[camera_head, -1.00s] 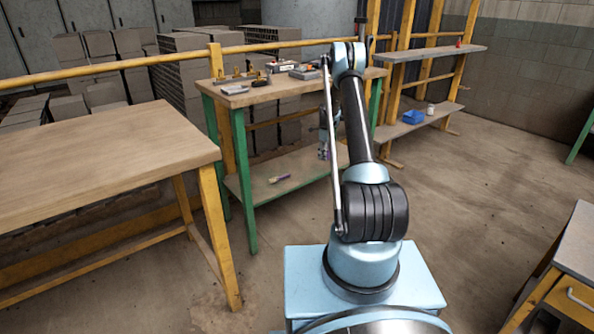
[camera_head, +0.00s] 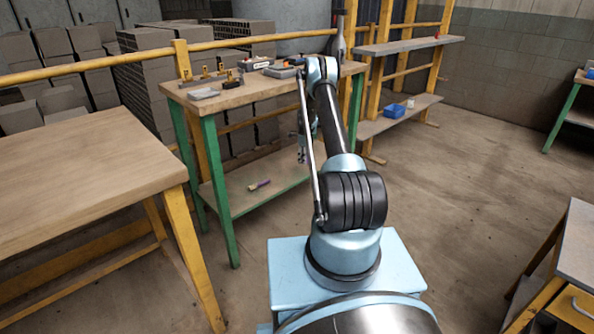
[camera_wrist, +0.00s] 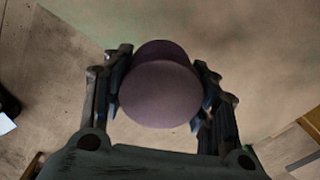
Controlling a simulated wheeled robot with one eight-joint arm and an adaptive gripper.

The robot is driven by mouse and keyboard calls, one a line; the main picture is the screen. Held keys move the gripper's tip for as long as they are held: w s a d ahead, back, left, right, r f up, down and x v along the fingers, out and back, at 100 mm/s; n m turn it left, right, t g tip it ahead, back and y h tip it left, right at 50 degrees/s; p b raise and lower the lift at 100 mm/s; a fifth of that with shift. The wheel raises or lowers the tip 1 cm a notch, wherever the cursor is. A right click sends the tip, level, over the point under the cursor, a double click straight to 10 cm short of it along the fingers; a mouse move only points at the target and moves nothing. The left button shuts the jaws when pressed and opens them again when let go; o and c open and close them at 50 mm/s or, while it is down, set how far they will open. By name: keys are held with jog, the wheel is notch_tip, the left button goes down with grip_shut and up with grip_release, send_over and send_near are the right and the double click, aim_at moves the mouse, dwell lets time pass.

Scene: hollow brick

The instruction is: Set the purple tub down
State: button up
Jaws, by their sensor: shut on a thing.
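The purple tub (camera_wrist: 160,95) fills the middle of the wrist view, its round face toward the camera. My gripper (camera_wrist: 163,88) is shut on it, with one finger on each side. Blurred floor shows behind the tub, with no support visible touching it. In the head view my gripper (camera_head: 302,152) is small and partly behind my arm, beside the green-legged workbench (camera_head: 235,97). The tub cannot be made out clearly there.
The workbench top holds a grey tray (camera_head: 204,94) and several tools; a brush (camera_head: 259,185) lies on its lower shelf. A bare wooden table (camera_head: 80,165) stands left. A rack (camera_head: 400,118) behind holds a blue bin (camera_head: 394,111). Open floor (camera_head: 470,150) lies right.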

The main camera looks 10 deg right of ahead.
aim_at(303, 171)
jog(key=f, duration=0.3)
jog(key=shift+a+f, duration=0.1)
jog(key=shift+a, duration=0.2)
jog(key=shift+f, duration=1.8)
jog(key=o, duration=1.2)
jog(key=shift+r, duration=3.8)
